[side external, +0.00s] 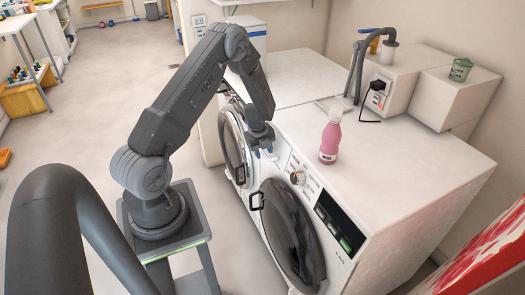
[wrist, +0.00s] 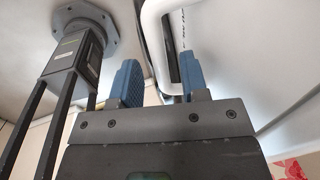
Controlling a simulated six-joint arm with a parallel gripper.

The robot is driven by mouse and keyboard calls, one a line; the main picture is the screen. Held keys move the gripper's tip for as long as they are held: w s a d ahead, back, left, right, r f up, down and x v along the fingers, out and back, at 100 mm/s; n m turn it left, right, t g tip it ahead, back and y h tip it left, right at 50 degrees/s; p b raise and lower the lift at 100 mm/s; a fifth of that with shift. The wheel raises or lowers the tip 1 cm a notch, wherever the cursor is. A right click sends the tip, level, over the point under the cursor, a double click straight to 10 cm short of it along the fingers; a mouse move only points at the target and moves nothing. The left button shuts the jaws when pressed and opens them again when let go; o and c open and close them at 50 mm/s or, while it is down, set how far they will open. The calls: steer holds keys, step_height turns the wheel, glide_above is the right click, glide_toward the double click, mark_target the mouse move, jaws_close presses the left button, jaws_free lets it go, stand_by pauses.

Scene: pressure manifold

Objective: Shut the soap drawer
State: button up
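My gripper (side external: 263,146) is at the upper front of the nearer white washing machine (side external: 400,165), at the left end of its control panel. The soap drawer is not clearly visible in the side view; my gripper covers that part of the front. I cannot tell how far the drawer stands out. In the wrist view my gripper (wrist: 163,80) shows two blue fingers with a clear gap between them. A white curved bar or rim (wrist: 152,35) runs down behind this gap. I cannot tell whether the fingers touch it.
The machine's round dark door (side external: 292,235) is below my gripper, and a dial (side external: 297,178) is to its right. A pink bottle (side external: 330,142) stands on top. A second washer (side external: 233,145) is beside it. The floor at left has free room.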

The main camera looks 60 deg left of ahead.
steer(key=s, duration=1.9)
step_height(320, 180, up, 13)
steer(key=s, duration=0.2)
steer(key=w+d+r+n+t+y, duration=0.3)
steer(key=w+r, duration=0.3)
steer(key=r, duration=0.2)
steer(key=w+d+r+n+t+y, duration=0.2)
steer(key=w+d+r+n+y, duration=0.2)
steer(key=w+r+n, duration=0.2)
steer(key=shift+d+r+n+t, duration=0.2)
steer(key=shift+r+n+t, duration=0.15)
steer(key=shift+r, duration=0.55)
steer(key=shift+w, duration=0.1)
